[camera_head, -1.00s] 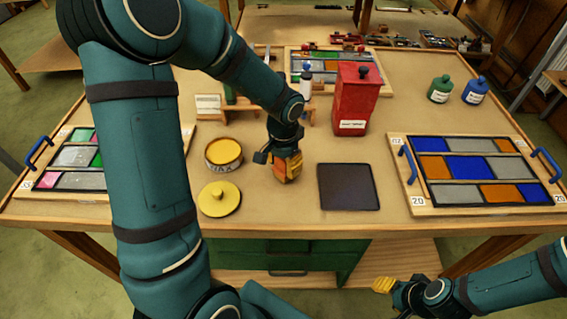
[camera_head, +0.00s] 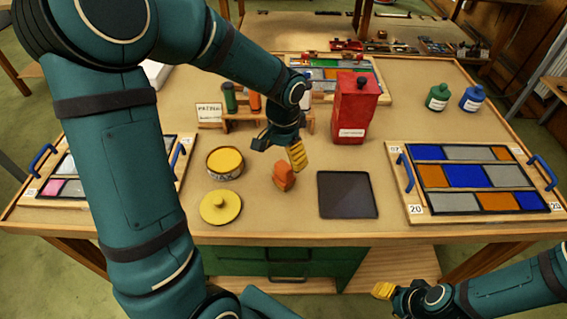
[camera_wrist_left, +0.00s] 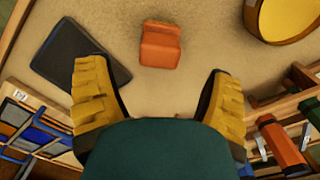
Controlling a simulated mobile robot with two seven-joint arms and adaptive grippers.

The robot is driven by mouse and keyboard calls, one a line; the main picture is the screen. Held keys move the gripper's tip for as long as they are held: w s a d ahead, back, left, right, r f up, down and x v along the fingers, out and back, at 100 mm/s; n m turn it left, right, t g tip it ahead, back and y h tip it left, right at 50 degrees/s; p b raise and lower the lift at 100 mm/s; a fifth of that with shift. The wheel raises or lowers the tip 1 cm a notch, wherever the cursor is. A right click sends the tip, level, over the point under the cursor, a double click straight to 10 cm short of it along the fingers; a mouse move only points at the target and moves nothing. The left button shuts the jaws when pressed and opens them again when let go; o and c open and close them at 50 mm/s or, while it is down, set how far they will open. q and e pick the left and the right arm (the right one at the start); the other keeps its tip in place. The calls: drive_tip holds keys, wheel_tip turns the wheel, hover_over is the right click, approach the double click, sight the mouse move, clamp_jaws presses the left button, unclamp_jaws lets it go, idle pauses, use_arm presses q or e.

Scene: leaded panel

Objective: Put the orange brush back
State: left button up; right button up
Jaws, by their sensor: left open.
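An orange handle-like piece (camera_head: 254,102) stands in the wooden rack (camera_head: 240,122) beside a green one (camera_head: 229,97); the orange piece also shows in the left wrist view (camera_wrist_left: 284,146). A separate small orange block with a step in its top (camera_head: 283,177) sits on the table between the yellow tin and the dark square pad; it also shows in the left wrist view (camera_wrist_left: 160,45). My left gripper (camera_head: 297,156) is open and empty above and behind this block, its yellow fingers apart. My right gripper (camera_head: 383,290) is low at the front right; its opening is unclear.
A yellow tin (camera_head: 225,162), its lid (camera_head: 220,206) and a dark pad (camera_head: 346,194) lie near the block. A red canister (camera_head: 356,108) stands behind. Leaded panels (camera_head: 474,178) lie on the right, left and back. Green (camera_head: 438,97) and blue (camera_head: 473,98) bottles stand back right.

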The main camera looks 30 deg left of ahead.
use_arm(q)
wheel_tip(320, 180, up, 5)
drive_tip(key=shift+f+p, duration=0.1)
drive_tip(key=shift+p, duration=0.3)
